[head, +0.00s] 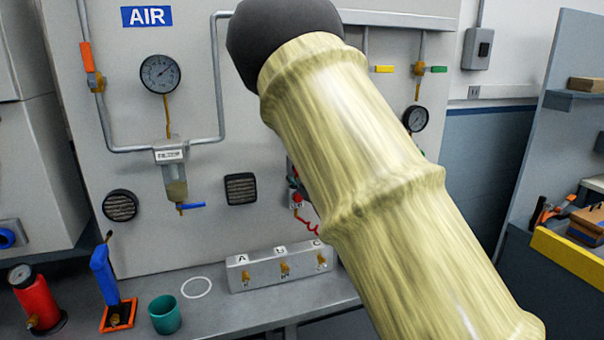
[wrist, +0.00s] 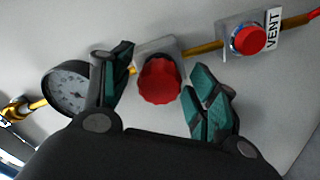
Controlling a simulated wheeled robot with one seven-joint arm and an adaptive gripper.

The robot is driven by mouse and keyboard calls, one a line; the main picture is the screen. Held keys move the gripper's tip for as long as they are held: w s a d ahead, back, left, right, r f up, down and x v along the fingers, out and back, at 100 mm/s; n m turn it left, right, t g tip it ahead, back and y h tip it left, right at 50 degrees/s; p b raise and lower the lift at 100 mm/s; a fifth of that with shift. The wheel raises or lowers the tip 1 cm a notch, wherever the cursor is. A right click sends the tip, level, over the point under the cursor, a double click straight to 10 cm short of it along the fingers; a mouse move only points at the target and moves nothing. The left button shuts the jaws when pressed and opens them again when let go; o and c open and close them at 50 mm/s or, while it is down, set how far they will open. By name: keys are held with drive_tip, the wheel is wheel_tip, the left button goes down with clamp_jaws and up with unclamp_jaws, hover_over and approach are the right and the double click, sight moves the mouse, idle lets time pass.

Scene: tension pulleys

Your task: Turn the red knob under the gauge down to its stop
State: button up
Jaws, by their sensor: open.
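The red knob (wrist: 160,82) shows in the middle of the wrist view, on a grey metal block fixed to a brass pipe. A round white-faced gauge (wrist: 68,88) sits to its left on the same pipe line, partly behind my left finger. My gripper (wrist: 158,88) is open, with one teal-padded finger on each side of the knob. I see gaps between the fingers and the knob, and whether either touches it I cannot tell. In the head view my arm hides the gripper and the knob.
A second red button (wrist: 249,40) with a VENT label (wrist: 273,29) sits right of the knob. In the head view, a bench holds a block marked with letters (head: 280,268), a teal cup (head: 165,314) and a red cylinder (head: 36,302). A blue-handled valve (head: 190,206) hangs on the panel.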

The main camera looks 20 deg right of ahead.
drive_tip(key=s, duration=1.2)
drive_tip(key=shift+d, duration=0.2)
drive_tip(key=s+f+m+g+h, duration=0.1)
drive_tip(key=s+f+m+g, duration=0.3)
drive_tip(key=f, duration=0.8)
drive_tip(key=s+f+g, duration=0.1)
drive_tip(key=s+f, duration=0.6)
drive_tip(key=f, duration=0.4)
drive_tip(key=s+f+m+g+h, duration=0.1)
drive_tip(key=s+f+m+g, duration=0.3)
drive_tip(key=f, duration=0.8)
drive_tip(key=s+a+f+m+g, duration=0.1)
drive_tip(key=s+f+g, duration=0.2)
drive_tip(key=s, duration=0.9)
drive_tip(key=s+a+f+m+g+y, duration=0.1)
drive_tip(key=s+a+f+g, duration=0.1)
drive_tip(key=s+f, duration=0.7)
drive_tip(key=s+a+f+m+g, duration=0.1)
drive_tip(key=s+f+g, duration=0.3)
drive_tip(key=s, duration=1.1)
wheel_tip(320, 180, down, 3)
drive_tip(key=shift+a+r+m, duration=0.1)
drive_tip(key=shift+a+m, duration=0.3)
drive_tip(key=shift+m, duration=0.1)
